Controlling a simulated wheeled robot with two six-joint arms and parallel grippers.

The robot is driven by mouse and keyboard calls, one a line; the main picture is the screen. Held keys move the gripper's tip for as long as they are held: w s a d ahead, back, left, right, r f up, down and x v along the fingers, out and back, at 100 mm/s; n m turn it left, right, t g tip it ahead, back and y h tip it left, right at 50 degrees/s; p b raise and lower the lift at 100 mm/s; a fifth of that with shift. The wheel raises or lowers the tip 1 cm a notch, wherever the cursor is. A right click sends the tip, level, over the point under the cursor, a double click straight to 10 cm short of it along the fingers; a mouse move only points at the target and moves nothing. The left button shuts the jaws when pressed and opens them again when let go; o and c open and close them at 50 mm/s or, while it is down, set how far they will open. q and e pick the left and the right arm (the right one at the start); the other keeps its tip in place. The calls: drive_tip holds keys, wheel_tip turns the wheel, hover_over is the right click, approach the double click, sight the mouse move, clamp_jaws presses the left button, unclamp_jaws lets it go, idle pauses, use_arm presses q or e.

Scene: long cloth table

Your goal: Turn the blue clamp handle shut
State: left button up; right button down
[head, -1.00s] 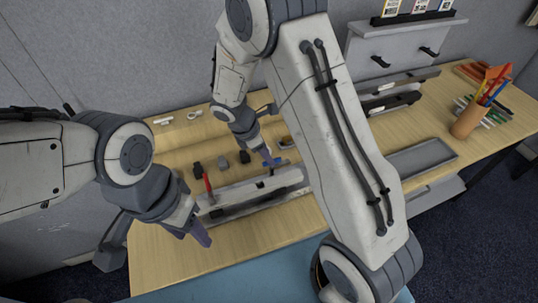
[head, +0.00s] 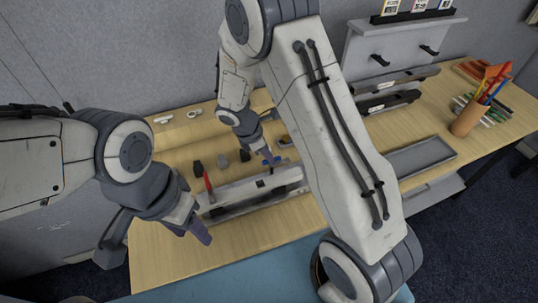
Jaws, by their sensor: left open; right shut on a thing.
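The blue clamp handle (head: 277,161) is a small blue piece at the back of a pale grey fixture (head: 240,193) on the wooden table. My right gripper (head: 268,156) comes down over it from behind the fixture and is shut on it. The fingers hide part of the handle, so its exact angle is hard to tell. My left gripper (head: 200,232) hangs open and empty in front of the fixture's left end, pointing down and to the right, apart from the handle.
A red-handled part (head: 208,184) stands at the fixture's left end. Several small dark and grey pieces (head: 222,160) lie behind it. My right arm covers the table's middle. An empty grey tray (head: 422,157) and a pencil cup (head: 466,121) stand to the right.

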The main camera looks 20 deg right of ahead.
drive_tip(key=m+g, duration=0.1)
drive_tip(key=m, duration=0.2)
drive_tip(key=shift+w+r+p, duration=0.1)
drive_tip(key=shift+w+p, duration=0.05)
drive_tip(key=shift+p, duration=0.25)
drive_tip(key=m+g, duration=0.1)
drive_tip(key=m, duration=0.1)
drive_tip(key=m+y, duration=0.1)
drive_tip(key=m, duration=0.1)
drive_tip(key=shift+w+d+m+g, duration=0.1)
drive_tip(key=shift+w+m+g, duration=0.1)
drive_tip(key=shift+m+g, duration=0.2)
drive_tip(key=shift+w+d+m+g+y, duration=0.1)
drive_tip(key=shift+m+g+y, duration=0.3)
drive_tip(key=shift+m, duration=1.25)
drive_tip(key=shift+w+d+m+g+y, duration=0.15)
drive_tip(key=shift+m+y, duration=0.5)
drive_tip(key=shift+m, duration=1.05)
drive_tip(key=shift+s+d+m+g+y, duration=0.1)
drive_tip(key=shift+m+g+y, duration=0.3)
drive_tip(key=shift+m, duration=1.25)
drive_tip(key=shift+y, duration=0.25)
drive_tip(key=c, duration=0.9)
unclamp_jaws()
